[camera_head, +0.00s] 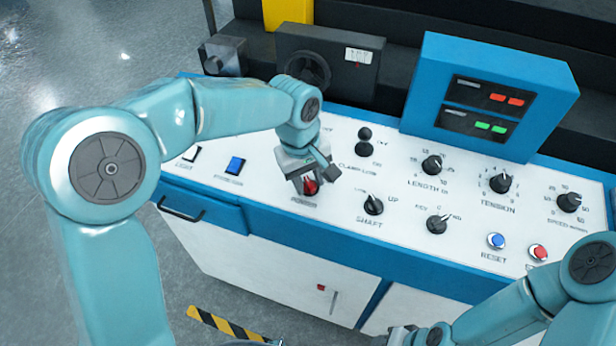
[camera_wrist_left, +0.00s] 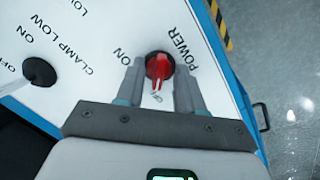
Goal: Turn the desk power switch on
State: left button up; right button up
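The power switch is a red rotary knob on a dark round base, with "POWER" and "ON" printed beside it. It sits on the white desk panel, partly hidden by my left gripper in the head view (camera_head: 310,187) and clear in the left wrist view (camera_wrist_left: 158,66). My left gripper (camera_head: 305,180) is right at the knob. In the left wrist view its two fingers (camera_wrist_left: 160,80) are apart, one on each side of the red handle; I cannot tell whether they touch it. My right gripper (camera_head: 420,335) is at the bottom edge, partly cut off.
A blue display box (camera_head: 490,90) stands at the back. A drawer handle (camera_head: 181,209) sticks out at the front left.

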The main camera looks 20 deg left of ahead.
pick_arm(q)
grip_shut()
jog(key=shift+w+m, duration=0.1)
jog(key=shift+m, duration=0.3)
jog(key=m+p, duration=0.1)
jog(key=m, duration=0.2)
jog(key=shift+r+m, duration=0.1)
jog(key=shift+m, duration=0.2)
jog(key=m+y, duration=0.1)
jog(key=m, duration=0.3)
jog(key=shift+d+m+p, duration=0.1)
jog(key=shift+m+p, duration=0.2)
jog(key=m, duration=0.4)
jog(key=shift+y, duration=0.3)
jog(key=shift+m+p, duration=0.4)
jog(key=shift+m, duration=2)
